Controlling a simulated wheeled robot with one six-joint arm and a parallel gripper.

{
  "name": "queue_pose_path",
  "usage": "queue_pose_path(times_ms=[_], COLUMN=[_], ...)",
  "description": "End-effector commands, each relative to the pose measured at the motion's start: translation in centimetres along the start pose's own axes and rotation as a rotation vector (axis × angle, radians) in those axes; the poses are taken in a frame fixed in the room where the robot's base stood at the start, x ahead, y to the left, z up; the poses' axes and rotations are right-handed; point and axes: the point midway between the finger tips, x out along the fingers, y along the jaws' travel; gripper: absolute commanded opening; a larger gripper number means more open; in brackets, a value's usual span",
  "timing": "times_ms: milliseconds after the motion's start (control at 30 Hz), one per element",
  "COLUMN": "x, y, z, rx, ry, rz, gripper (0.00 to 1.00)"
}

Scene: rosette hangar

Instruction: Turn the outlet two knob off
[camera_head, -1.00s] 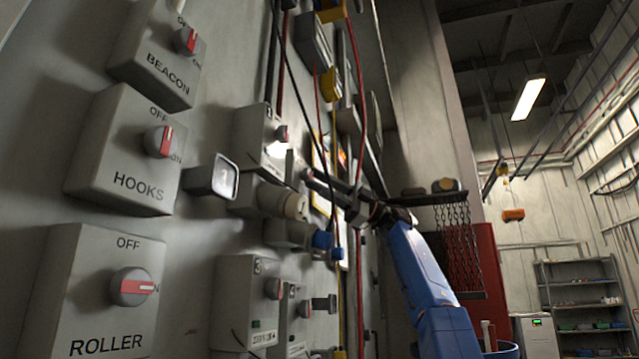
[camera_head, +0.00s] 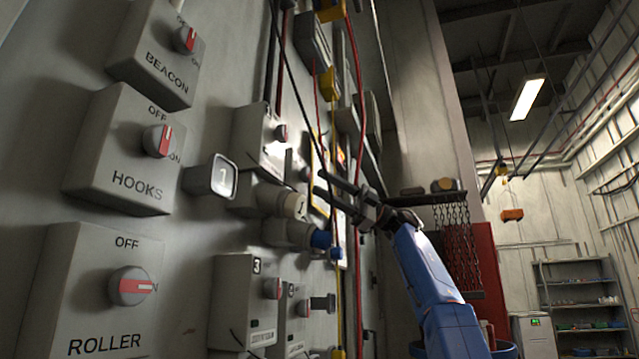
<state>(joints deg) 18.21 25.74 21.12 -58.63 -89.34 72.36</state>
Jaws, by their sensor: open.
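My gripper (camera_head: 317,181) is at the end of the blue arm, in front of the panel right of the middle. Its two dark fingers are apart and empty, pointing left toward the panel. An outlet box marked 1 (camera_head: 250,135) with a small red-marked knob (camera_head: 281,133) is up and left of the fingers. I cannot make out a box marked 2; a partly hidden grey part (camera_head: 296,165) shows behind the fingertips. I cannot tell whether the fingers touch anything. Below are a box marked 3 (camera_head: 232,295) with a knob (camera_head: 272,288) and another knobbed box (camera_head: 292,325).
BEACON (camera_head: 160,75), HOOKS (camera_head: 105,150) and ROLLER (camera_head: 75,285) switch boxes stick out at left. Plugs, including a blue one (camera_head: 320,239), stand out below the gripper. Red (camera_head: 359,100) and black cables hang near the fingers. A shelf with chains (camera_head: 460,240) is behind my arm.

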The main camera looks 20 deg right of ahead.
Motion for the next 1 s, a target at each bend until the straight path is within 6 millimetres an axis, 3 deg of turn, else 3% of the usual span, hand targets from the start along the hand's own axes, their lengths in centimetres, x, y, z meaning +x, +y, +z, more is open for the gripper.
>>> queue_pose_path(times_ms=[600, 800, 1000], x=[-12.2, -14.4, -15.0], y=[0.0, 0.0, 0.0], z=[0.1, 0.1, 0.0], rx=[0.0, 0.0, 0.0], ry=[-0.002, -0.001, 0.0], rz=[0.001, 0.0, -0.001], gripper=[0.51, 0.51, 0.51])
